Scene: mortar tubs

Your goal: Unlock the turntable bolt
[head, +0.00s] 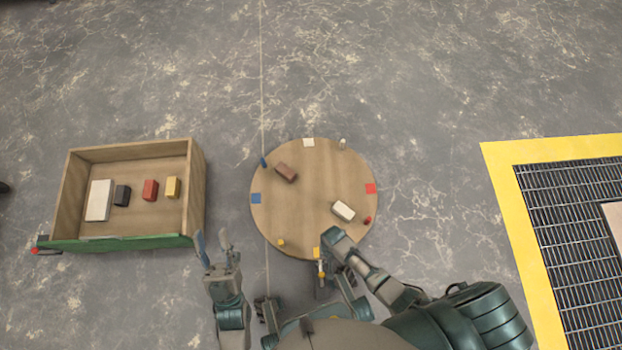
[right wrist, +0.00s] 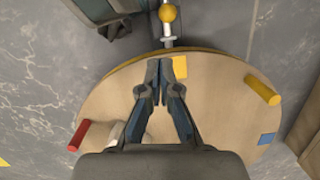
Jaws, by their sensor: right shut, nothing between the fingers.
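The round wooden turntable (head: 308,215) lies in front of me, with coloured squares and short pegs near its rim. The bolt shows as a yellow ball knob (right wrist: 167,13) on a metal rod at the turntable's near edge, beside the yellow square (right wrist: 180,67). The knob also shows in the head view (head: 321,268). My right gripper (right wrist: 158,62) is shut and empty over the near part of the disc, its tips apart from the knob in the picture. It also shows in the head view (head: 333,238). My left gripper (head: 212,241) is open and empty, left of the turntable.
A wooden box (head: 198,190) with several blocks and a green front stands at left. A metal grating (head: 570,220) with a yellow border lies at right. The floor beyond is clear.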

